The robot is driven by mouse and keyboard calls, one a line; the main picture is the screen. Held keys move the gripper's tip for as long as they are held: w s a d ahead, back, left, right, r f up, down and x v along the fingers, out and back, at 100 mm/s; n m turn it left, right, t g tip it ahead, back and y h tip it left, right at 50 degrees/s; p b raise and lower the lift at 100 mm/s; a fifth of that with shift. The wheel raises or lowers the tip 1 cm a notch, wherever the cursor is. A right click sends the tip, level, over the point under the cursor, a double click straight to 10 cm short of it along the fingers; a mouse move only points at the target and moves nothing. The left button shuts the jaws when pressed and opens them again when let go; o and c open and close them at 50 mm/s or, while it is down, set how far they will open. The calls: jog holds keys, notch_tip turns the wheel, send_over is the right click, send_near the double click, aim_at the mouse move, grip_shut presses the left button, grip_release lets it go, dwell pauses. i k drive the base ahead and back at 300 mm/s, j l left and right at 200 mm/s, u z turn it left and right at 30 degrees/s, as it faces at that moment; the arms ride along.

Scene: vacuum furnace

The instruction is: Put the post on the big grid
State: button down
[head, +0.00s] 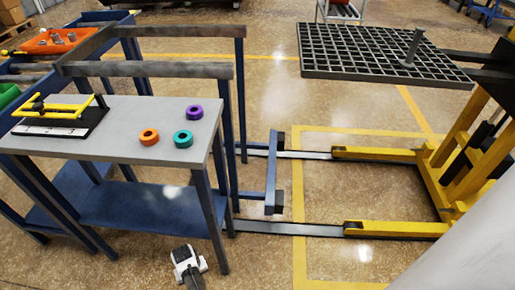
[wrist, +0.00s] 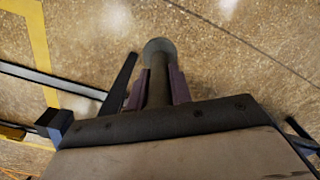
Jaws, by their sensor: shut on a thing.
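In the wrist view my gripper (wrist: 157,88) is shut on a grey post (wrist: 158,58), with a finger on each side of its shaft. The post's round, wider end points away from the camera, with bare floor behind it. The big grid (head: 335,62), a dark square lattice, is at the upper right of the head view, held on the yellow lift. A grey post (head: 412,50) with a wider top stands upright on the grid's right part.
A grey-topped table (head: 150,150) at left holds purple, teal and orange rings (head: 149,137) and a yellow-handled fixture (head: 62,112). The yellow lift (head: 450,180) stands at right, its legs low over the floor.

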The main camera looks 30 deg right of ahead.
aim_at(440, 69)
jog(key=k+l+z, duration=0.1)
jog(key=l, duration=0.25)
jog(key=k+l, duration=0.25)
jog(key=k+l+z, duration=0.15)
jog(key=l, duration=0.3)
jog(key=k+l+z, duration=0.1)
jog(key=l, duration=0.3)
jog(key=k+l+z, duration=0.1)
jog(key=l, duration=0.3)
jog(key=k+l, duration=0.2)
jog(key=l, duration=0.2)
jog(key=z, duration=0.05)
